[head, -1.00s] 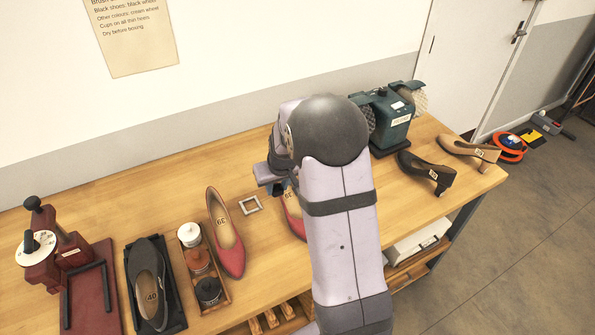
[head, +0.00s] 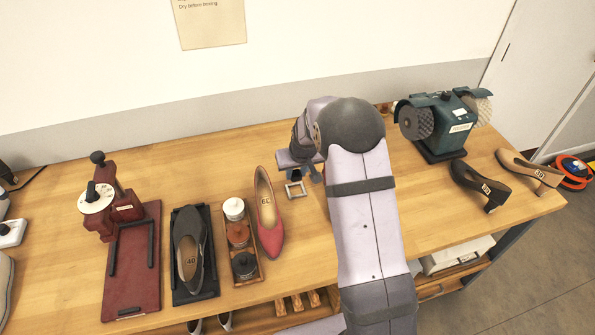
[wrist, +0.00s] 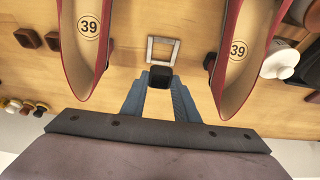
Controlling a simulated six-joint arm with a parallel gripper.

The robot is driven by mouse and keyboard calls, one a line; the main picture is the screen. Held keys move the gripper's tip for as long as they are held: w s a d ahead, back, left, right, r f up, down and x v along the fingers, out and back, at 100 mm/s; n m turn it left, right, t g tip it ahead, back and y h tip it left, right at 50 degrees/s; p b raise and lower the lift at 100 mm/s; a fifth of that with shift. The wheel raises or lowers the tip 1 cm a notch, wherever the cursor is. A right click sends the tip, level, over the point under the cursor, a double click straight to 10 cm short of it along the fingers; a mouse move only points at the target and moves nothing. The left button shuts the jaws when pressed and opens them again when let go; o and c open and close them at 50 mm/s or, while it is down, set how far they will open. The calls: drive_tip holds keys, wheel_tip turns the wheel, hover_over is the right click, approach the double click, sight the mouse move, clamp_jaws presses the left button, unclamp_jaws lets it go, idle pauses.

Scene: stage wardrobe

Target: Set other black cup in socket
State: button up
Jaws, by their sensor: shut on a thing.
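My gripper (wrist: 158,88) is shut on a small black cup (wrist: 160,74), which sits between the blue fingertips in the wrist view. The socket, a grey square frame (wrist: 163,48), lies on the bench just beyond the cup in that view. The cup seems apart from the frame; its height above the bench is hard to tell.
Two red shoes marked 39 flank the frame, a left one (wrist: 84,45) and a right one (wrist: 238,52) in the wrist view. A tray of polish jars (head: 240,240), a black shoe (head: 189,250), a red press (head: 122,205) and a green brush machine (head: 440,122) stand on the bench.

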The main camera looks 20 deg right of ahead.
drive_tip(key=shift+f+b, duration=1.85)
drive_tip(key=shift+f, duration=0.95)
drive_tip(key=shift+f+b, duration=0.35)
drive_tip(key=shift+b, duration=0.05)
idle(0.5)
drive_tip(key=o, duration=1.1)
drive_tip(key=shift+r, duration=0.15)
drive_tip(key=shift+r+p, duration=2.4)
drive_tip(key=shift+r, duration=1.05)
